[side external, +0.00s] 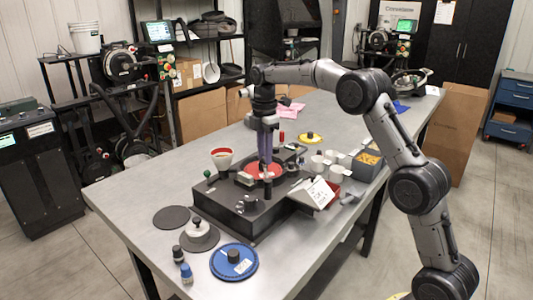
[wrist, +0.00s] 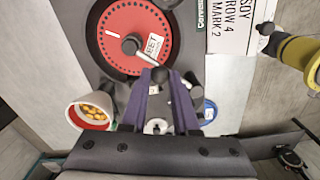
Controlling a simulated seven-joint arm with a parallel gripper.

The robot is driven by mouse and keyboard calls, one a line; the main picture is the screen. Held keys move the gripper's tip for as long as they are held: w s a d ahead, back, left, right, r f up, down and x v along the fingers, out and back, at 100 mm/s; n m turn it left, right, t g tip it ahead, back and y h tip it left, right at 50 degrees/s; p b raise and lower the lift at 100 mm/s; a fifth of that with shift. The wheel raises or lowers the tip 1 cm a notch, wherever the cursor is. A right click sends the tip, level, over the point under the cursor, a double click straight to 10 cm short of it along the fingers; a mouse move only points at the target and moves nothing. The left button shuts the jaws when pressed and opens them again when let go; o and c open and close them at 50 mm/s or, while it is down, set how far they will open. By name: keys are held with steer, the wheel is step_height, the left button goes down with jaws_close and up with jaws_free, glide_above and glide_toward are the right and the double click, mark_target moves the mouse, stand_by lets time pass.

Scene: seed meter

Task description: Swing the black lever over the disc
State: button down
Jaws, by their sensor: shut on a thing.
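The red disc (wrist: 118,28) lies in the dark meter body. In the wrist view it has a white mark, a white label and a dark hub (wrist: 130,44) with a pale bar running toward my gripper. My gripper (wrist: 160,78), with purple fingers, is at the disc's near edge, its tips shut on a small black piece that I take as the black lever (wrist: 160,73). The fingers hide most of it. In the side view my gripper (side external: 265,160) points straight down over the red disc (side external: 256,171).
A cup of yellow seeds (wrist: 92,112) stands left of my fingers. A white label plate (wrist: 230,25) and a yellow cylinder (wrist: 292,52) are at the right. On the table, a blue disc (side external: 246,266), grey discs (side external: 171,217) and small cups (side external: 317,163) surround the meter.

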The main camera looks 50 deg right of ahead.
steer(key=shift+a+r, duration=0.1)
steer(key=shift+r, duration=0.05)
steer(key=c, duration=0.7)
jaws_free()
steer(key=shift+o, duration=0.2)
step_height(320, 180, up, 14)
steer(key=shift+f, duration=0.2)
steer(key=shift+r, duration=0.1)
